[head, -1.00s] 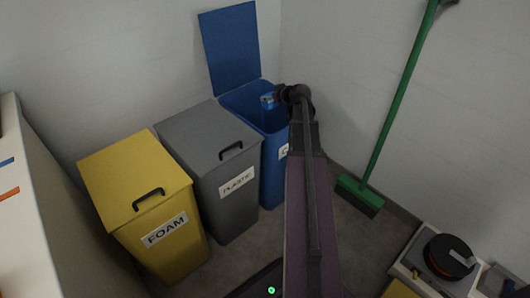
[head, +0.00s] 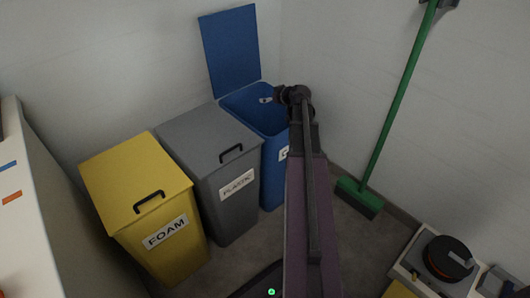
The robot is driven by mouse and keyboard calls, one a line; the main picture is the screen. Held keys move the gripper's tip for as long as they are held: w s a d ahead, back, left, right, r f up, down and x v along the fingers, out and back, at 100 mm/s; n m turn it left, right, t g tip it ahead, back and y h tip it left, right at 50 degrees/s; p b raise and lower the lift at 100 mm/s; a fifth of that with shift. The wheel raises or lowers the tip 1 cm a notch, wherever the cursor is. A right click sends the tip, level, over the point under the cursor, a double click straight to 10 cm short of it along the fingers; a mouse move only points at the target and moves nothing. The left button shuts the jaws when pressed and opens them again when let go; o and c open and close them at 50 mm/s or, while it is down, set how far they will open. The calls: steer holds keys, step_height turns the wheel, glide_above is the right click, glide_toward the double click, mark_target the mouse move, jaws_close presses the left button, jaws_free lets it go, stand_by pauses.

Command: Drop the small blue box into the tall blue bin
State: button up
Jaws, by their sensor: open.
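The tall blue bin (head: 271,170) stands at the back corner, at the right end of the row of bins, with its lid (head: 230,50) raised against the wall. My gripper (head: 268,99) is over the bin's open mouth, reaching in from the right side, and is open. A small pale patch shows at its tip. I cannot make out the small blue box at the gripper. The lower inside of the bin is dark and partly hidden by its walls and my arm.
A grey bin marked PLASTIC (head: 215,165) and a yellow bin marked FOAM (head: 135,185) stand to the left, lids shut. A green broom (head: 395,110) leans on the right wall. A pale unit with a black reel (head: 448,258) sits at lower right.

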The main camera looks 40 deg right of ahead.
step_height(320, 180, up, 31)
steer(key=m+h+p, duration=0.1)
steer(key=p, duration=2.9)
steer(key=shift+f, duration=0.15)
steer(key=shift+a, duration=0.1)
steer(key=s+a+f+n+g+y, duration=0.1)
steer(key=a+f+g+y, duration=0.15)
steer(key=a, duration=1.05)
steer(key=s+a+f+g+y, duration=0.1)
steer(key=a+f+g, duration=0.25)
steer(key=a, duration=0.85)
steer(key=s+a+f+g+h, duration=0.1)
steer(key=s+a+f+g, duration=0.15)
steer(key=s+a, duration=0.55)
steer(key=s+a+f+g+h, duration=0.1)
steer(key=s+a+g, duration=0.3)
steer(key=s+a, duration=0.45)
step_height(320, 180, up, 14)
steer(key=w+a+p, duration=0.1)
steer(key=p, duration=1.3)
steer(key=shift+w+a+r+p, duration=0.15)
steer(key=shift+w+a+p, duration=0.15)
steer(key=shift+a+p, duration=0.05)
steer(key=shift+h, duration=0.25)
